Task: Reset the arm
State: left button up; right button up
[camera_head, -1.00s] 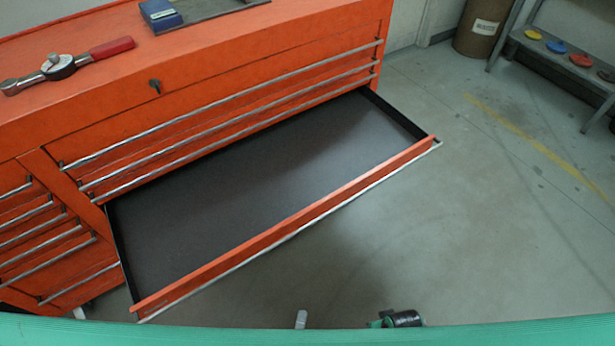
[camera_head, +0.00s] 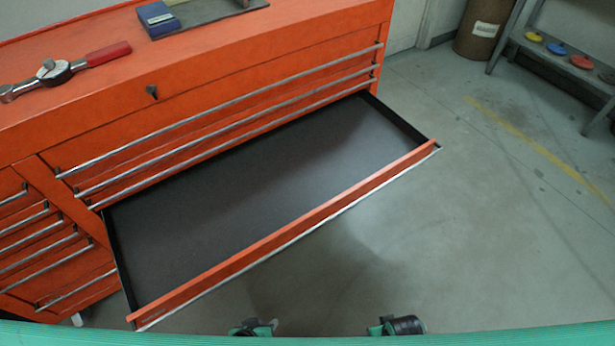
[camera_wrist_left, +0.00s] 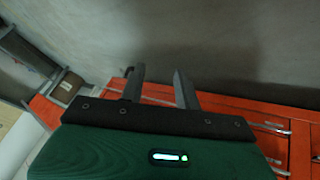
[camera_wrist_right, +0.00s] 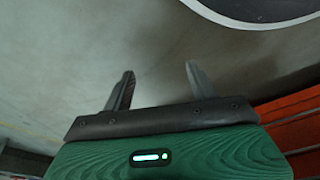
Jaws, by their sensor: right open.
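My left gripper (camera_head: 255,327) shows at the bottom edge of the head view, in front of the open drawer and partly cut off. In the left wrist view its two fingers (camera_wrist_left: 158,72) stand apart with nothing between them. My right gripper (camera_head: 398,325) shows at the bottom edge, right of the left one. In the right wrist view its fingers (camera_wrist_right: 160,70) are apart and empty. Both grippers are clear of the drawer.
An orange tool cabinet (camera_head: 110,110) has one wide, empty drawer (camera_head: 250,190) pulled out. A torque wrench (camera_head: 65,70) and a blue block (camera_head: 158,17) lie on top. A grey bench (camera_head: 560,60) and a brown bin (camera_head: 482,28) stand far right. The floor between is clear.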

pick_arm(q)
jog(key=s+a+f+m+g+y, duration=0.2)
jog(key=a+m+g+y, duration=0.15)
jog(key=a, duration=0.55)
jog(key=s+a+f+g+p, duration=0.1)
jog(key=s+a+f+p, duration=0.1)
jog(key=s+f+p, duration=0.3)
jog(key=s+a+f+p, duration=0.3)
jog(key=s+f+p, duration=0.3)
jog(key=s, duration=0.8)
jog(key=shift+a+g+p, duration=0.2)
jog(key=shift+g+p, duration=0.15)
jog(key=shift+p, duration=0.5)
pick_arm(e)
jog(key=s+d+f, duration=0.2)
jog(key=s+f, duration=0.3)
jog(key=s, duration=0.4)
jog(key=s+d+f+g, duration=0.1)
jog(key=s+d+f, duration=0.2)
jog(key=s+f, duration=0.3)
jog(key=s, duration=0.4)
jog(key=shift+s+f, duration=0.15)
jog(key=shift+s, duration=0.05)
